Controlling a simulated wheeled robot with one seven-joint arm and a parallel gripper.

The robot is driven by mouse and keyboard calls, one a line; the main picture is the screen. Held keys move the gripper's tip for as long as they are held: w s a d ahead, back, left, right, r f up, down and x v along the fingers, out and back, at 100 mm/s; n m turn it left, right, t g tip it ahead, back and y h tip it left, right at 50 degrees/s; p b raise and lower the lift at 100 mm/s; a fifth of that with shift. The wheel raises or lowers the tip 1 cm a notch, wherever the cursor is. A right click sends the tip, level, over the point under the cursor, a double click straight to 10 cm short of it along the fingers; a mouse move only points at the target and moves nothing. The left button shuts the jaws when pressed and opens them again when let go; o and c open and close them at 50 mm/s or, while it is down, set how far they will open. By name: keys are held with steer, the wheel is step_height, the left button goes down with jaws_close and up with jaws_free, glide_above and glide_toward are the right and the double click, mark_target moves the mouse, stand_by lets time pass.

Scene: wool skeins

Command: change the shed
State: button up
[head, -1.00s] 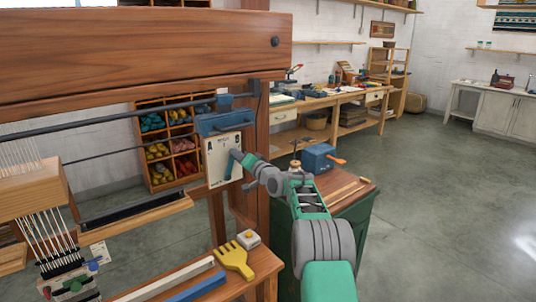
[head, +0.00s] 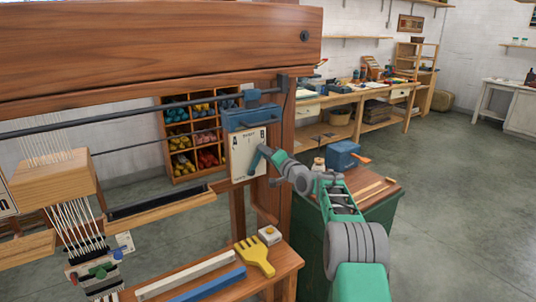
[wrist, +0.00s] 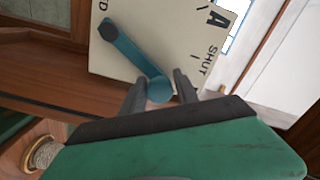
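The loom's cream shed plate (head: 240,148) hangs on the right post of the loom, under a blue housing. In the wrist view the plate (wrist: 128,62) shows a large A and the word SHUT. A teal lever (wrist: 127,50) turns on a dark hexagonal pivot on the plate and ends in a round knob. My gripper (wrist: 161,88) has its two dark fingers on either side of that knob, closed up against it. In the head view my gripper (head: 266,158) is at the plate's right side. The white warp threads (head: 82,222) hang at the left.
A wooden bench (head: 225,284) in front holds a yellow comb (head: 255,257), a blue bar (head: 208,285) and a white bar. A green cabinet with a blue box (head: 343,154) stands beside my arm. Skein shelves (head: 193,135) are behind. The floor at the right is clear.

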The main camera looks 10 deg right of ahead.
steer(key=shift+o, duration=1.4)
steer(key=shift+d, duration=0.15)
steer(key=shift+s+d, duration=0.15)
steer(key=shift+s, duration=0.1)
steer(key=b+v, duration=0.1)
steer(key=v, duration=0.6)
steer(key=shift+s, duration=0.2)
